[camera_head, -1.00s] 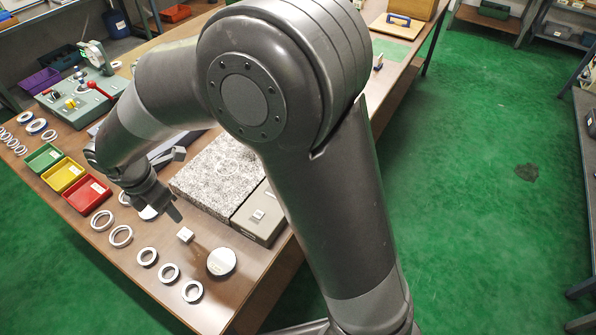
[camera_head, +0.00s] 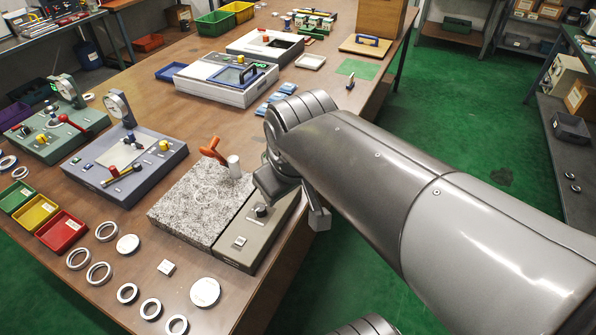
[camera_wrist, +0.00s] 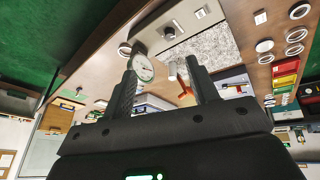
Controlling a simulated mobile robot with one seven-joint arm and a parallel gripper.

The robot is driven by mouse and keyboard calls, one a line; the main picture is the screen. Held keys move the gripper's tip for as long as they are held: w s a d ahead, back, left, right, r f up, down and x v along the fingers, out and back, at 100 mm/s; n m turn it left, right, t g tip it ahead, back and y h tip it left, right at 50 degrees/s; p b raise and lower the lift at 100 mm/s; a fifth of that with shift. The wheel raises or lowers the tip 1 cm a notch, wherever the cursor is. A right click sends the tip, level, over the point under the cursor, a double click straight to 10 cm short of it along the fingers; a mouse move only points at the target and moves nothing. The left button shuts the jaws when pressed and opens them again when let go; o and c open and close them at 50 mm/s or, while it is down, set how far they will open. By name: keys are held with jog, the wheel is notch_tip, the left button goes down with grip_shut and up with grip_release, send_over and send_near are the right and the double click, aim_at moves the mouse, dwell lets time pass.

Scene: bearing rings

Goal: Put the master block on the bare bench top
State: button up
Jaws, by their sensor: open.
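A small pale square block (camera_head: 166,267) lies flat on the bare brown bench top (camera_head: 225,275), near the rings. It also shows in the wrist view (camera_wrist: 260,17). I cannot tell for sure which one is the master block. My gripper (camera_wrist: 163,78) is open and empty, its two dark fingers spread wide. It is up by the grey box's far end. In the head view my arm largely hides its fingers.
The granite plate (camera_head: 180,210) bears an orange-handled tool (camera_head: 213,150) and a silver cylinder (camera_head: 234,166). Rings and a round disc (camera_head: 205,292) lie along the near bench. Red (camera_head: 61,229), yellow and green bins stand at left. A dial (camera_wrist: 142,67) shows near the fingers.

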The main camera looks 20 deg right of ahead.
jog(key=s+d+m, duration=0.1)
jog(key=s+m, duration=0.1)
jog(key=s+d+m, duration=0.1)
jog(key=d+m, duration=0.1)
jog(key=shift+s+r+t, duration=0.1)
jog(key=shift+s+t, duration=0.3)
